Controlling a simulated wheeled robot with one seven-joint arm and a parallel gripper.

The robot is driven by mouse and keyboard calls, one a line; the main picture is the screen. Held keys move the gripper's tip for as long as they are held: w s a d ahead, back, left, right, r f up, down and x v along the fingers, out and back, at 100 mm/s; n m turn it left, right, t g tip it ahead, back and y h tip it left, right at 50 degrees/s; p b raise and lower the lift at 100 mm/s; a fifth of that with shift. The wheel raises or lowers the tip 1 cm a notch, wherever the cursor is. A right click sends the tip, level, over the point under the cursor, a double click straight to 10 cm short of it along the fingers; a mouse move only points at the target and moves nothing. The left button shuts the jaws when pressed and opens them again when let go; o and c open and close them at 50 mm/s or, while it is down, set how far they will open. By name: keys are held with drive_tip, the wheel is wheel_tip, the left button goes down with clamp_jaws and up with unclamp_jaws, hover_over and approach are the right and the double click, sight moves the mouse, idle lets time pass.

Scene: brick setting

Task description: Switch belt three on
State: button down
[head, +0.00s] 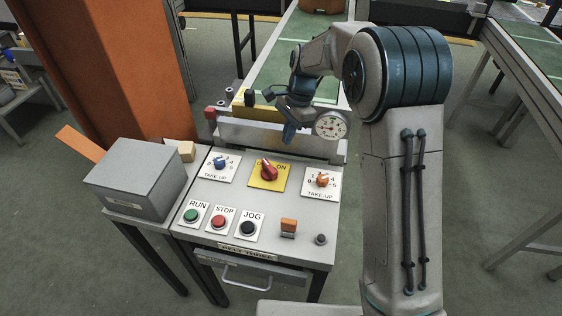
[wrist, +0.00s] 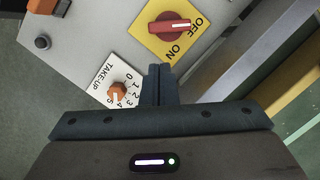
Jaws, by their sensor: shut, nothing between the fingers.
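The control panel (head: 195,243) carries a front label that looks like "BELT THREE". Its red rotary switch (head: 268,171) sits on a yellow OFF/ON plate (head: 256,185). In the wrist view the red switch (wrist: 172,27) lies near the top, and its white mark points toward OFF. My gripper (head: 289,137) hangs above the back of the panel, behind the red switch and apart from it. In the wrist view my gripper (wrist: 161,70) has its fingers together with nothing between them, pointing between the red switch and the orange take-up knob (wrist: 117,90).
Beside the switch are a blue take-up knob (head: 220,162) and an orange one. Nearer are the green RUN (head: 191,215), red STOP (head: 219,221) and black JOG (head: 248,228) buttons. A dial gauge (head: 331,125) stands behind, close to my gripper. A grey box (head: 135,175) is left.

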sight(269, 170)
drive_tip(key=x, duration=1)
drive_tip(key=shift+p, duration=0.35)
drive_tip(key=shift+d, duration=0.15)
drive_tip(key=shift+s+m, duration=0.1)
drive_tip(key=shift+m, duration=0.2)
